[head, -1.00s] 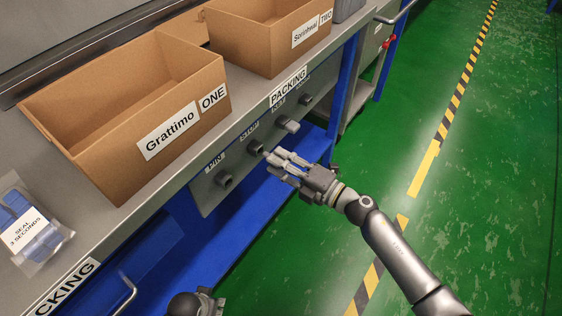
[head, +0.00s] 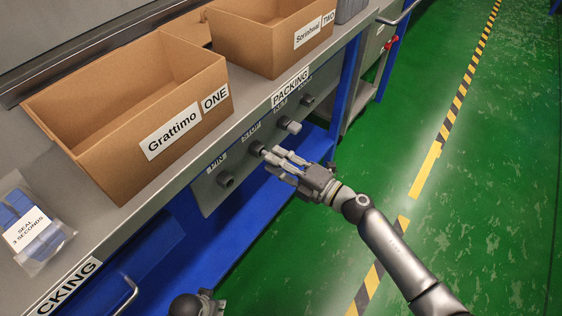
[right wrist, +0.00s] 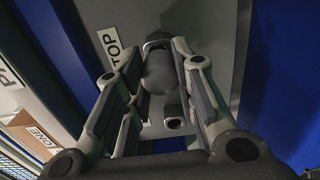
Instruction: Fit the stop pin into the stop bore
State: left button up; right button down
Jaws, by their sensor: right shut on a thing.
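My right gripper (head: 281,161) is at the front panel below the packing bench, fingertips close to the second socket from the left. In the right wrist view its two fingers (right wrist: 157,92) are shut on a dark grey, round-ended stop pin (right wrist: 160,72). The pin points at a collared opening, the stop bore (right wrist: 157,45), beside a label partly reading "TOP". The pin overlaps the collar in that view; I cannot tell whether its far end is inside. My left gripper (head: 208,303) is only partly visible at the bottom edge; its fingers are unclear.
The panel (head: 208,195) carries other sockets: one at left (head: 225,180) and one at far right (head: 307,99). A light grey piece (head: 290,126) sticks out between. Cardboard boxes (head: 75,140) and a sealed bag (head: 32,228) rest on the bench. The green floor at right is clear.

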jog(key=shift+x, duration=1.15)
jog(key=c, duration=1.1)
grip_release()
jog(key=shift+s, duration=0.1)
jog(key=v, duration=1.2)
